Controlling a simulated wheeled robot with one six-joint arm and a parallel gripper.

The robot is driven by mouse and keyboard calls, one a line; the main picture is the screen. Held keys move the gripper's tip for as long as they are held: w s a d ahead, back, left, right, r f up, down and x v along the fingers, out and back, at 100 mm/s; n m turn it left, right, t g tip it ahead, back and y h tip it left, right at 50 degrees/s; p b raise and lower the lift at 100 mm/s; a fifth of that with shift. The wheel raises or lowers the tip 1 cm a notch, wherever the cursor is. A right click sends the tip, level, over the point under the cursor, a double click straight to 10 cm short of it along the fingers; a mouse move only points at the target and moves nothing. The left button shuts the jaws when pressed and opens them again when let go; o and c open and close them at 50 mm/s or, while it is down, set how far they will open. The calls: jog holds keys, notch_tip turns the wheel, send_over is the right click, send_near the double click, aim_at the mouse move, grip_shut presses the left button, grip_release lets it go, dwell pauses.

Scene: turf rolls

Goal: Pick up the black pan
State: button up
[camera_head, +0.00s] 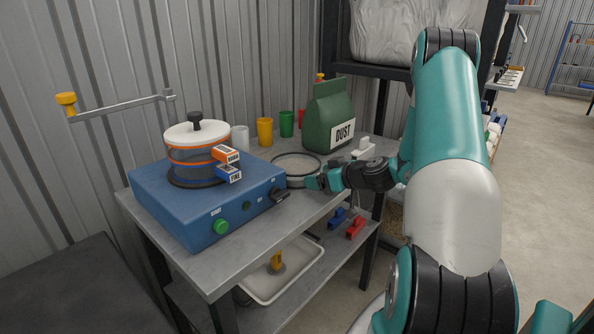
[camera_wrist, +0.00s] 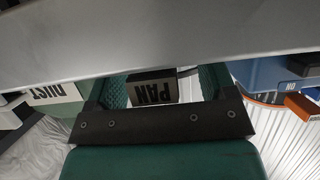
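The dark-rimmed round pan (camera_head: 296,155) lies on the grey table, right of the blue box. My gripper (camera_head: 315,183) is low at its near right side. In the wrist view, which is upside down, a black tab lettered PAN (camera_wrist: 152,89) shows between the two green fingers of my gripper (camera_wrist: 165,85). The fingers stand apart, with a gap visible at least on the right of the tab. A grey band across the top of that view hides the fingertips and most of the pan.
A blue shaker box (camera_head: 215,195) with a lidded pot (camera_head: 196,140) stands left. A green DUST bag (camera_head: 328,115) stands behind, with yellow (camera_head: 265,132) and green (camera_head: 286,123) cups. The lower shelf holds a white tray (camera_head: 285,285).

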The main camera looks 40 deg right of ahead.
jog(key=c, duration=1.3)
jog(key=shift+r, duration=0.15)
notch_tip(320, 180, up, 20)
jog(key=shift+f+p, duration=0.1)
jog(key=shift+p, duration=0.2)
